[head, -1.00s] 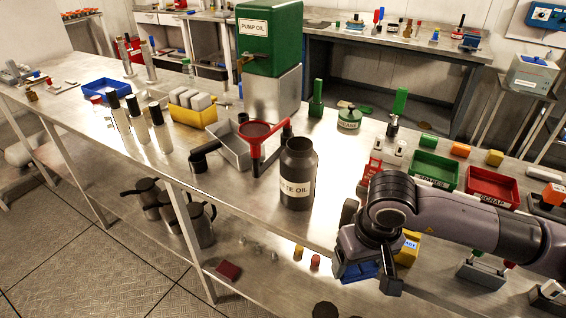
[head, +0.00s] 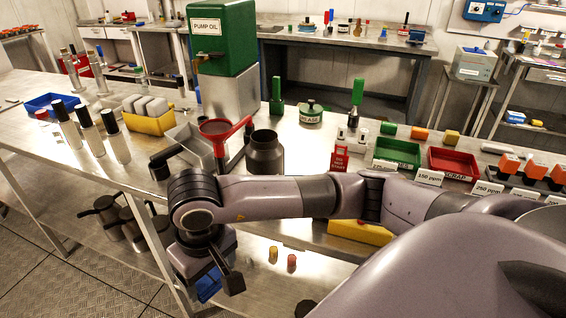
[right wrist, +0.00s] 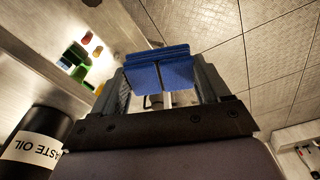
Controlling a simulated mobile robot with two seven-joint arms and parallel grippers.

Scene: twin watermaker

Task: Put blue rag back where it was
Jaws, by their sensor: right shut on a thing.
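The blue rag (right wrist: 160,70) is a folded blue block between the fingers of my right gripper (right wrist: 162,85) in the right wrist view. In the head view the rag (head: 208,287) shows as a small blue patch under my right gripper (head: 207,275). The gripper is shut on it and hangs in front of the bench's front edge, below the bench top. Part of the rag is hidden by the gripper. My left gripper is not in view.
Metal jugs (head: 108,218) and small coloured caps (head: 291,261) are on the lower shelf. The floor at front left is clear.

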